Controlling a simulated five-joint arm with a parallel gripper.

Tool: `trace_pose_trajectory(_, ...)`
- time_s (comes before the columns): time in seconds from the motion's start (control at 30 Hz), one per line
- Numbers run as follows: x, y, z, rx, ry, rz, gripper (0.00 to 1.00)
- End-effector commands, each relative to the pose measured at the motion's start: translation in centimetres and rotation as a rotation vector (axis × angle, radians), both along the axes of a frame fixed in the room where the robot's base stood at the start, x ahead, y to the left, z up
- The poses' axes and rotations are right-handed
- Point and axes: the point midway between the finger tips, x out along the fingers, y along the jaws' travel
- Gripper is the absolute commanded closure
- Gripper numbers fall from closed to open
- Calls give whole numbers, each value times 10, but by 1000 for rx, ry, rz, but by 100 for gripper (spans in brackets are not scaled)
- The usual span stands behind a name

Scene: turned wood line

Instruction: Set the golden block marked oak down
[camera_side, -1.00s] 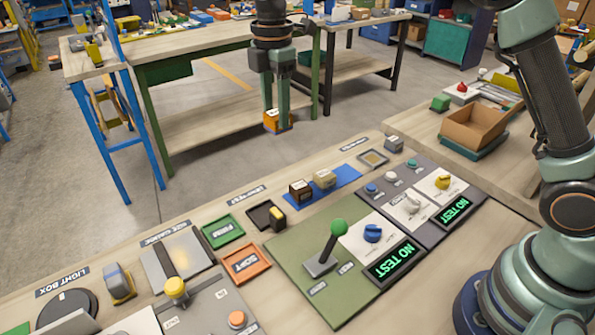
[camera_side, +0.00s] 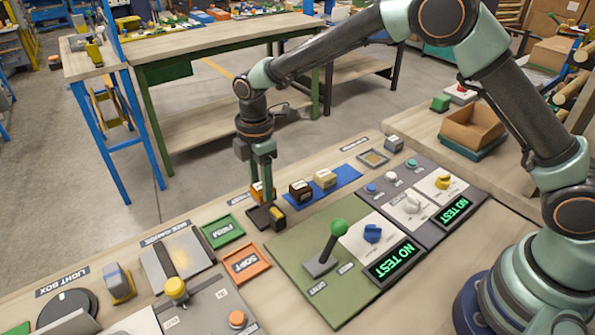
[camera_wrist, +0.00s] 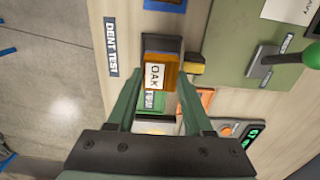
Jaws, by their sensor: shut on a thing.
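The golden block (camera_wrist: 161,62) with a white label reading OAK is between my gripper's fingertips (camera_wrist: 158,80) in the wrist view. In the side view my gripper (camera_side: 261,180) points down, shut on the block (camera_side: 257,190), which is partly hidden by the fingers. The block is over or at the black tray (camera_side: 258,219) of the dent test station. I cannot tell whether it touches the tray.
A yellow-and-black part (camera_side: 277,216) stands at the tray's right. A dark block (camera_side: 301,191) and a pale block (camera_side: 325,179) sit on a blue mat (camera_side: 346,172). Green (camera_side: 222,231) and orange (camera_side: 246,264) trays lie left and in front. A green-knobbed lever (camera_side: 332,241) rises nearby.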

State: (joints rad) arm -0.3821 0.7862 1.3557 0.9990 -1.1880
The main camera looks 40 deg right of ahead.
Motion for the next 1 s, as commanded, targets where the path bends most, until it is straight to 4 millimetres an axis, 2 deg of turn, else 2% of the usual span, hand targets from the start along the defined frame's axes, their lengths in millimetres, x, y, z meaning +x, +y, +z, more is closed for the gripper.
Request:
trace_pose_trajectory(0.23, 0, 0, -17, -1, 2, 0, 100)
trace_pose_trajectory(0.47, 0, 0, -48, -1, 2, 0, 100)
trace_pose_trajectory(0.87, 0, 0, -53, 0, 0, 0, 100)
trace_pose_trajectory(0.9, 0, 0, -53, 0, 0, 0, 37)
trace_pose_trajectory(0.93, 0, 0, -53, 0, 0, 0, 26)
trace_pose_trajectory(0.97, 0, 0, -53, 0, 0, 0, 19)
trace_pose_trajectory(1.0, 0, 0, -53, 0, 0, 0, 19)
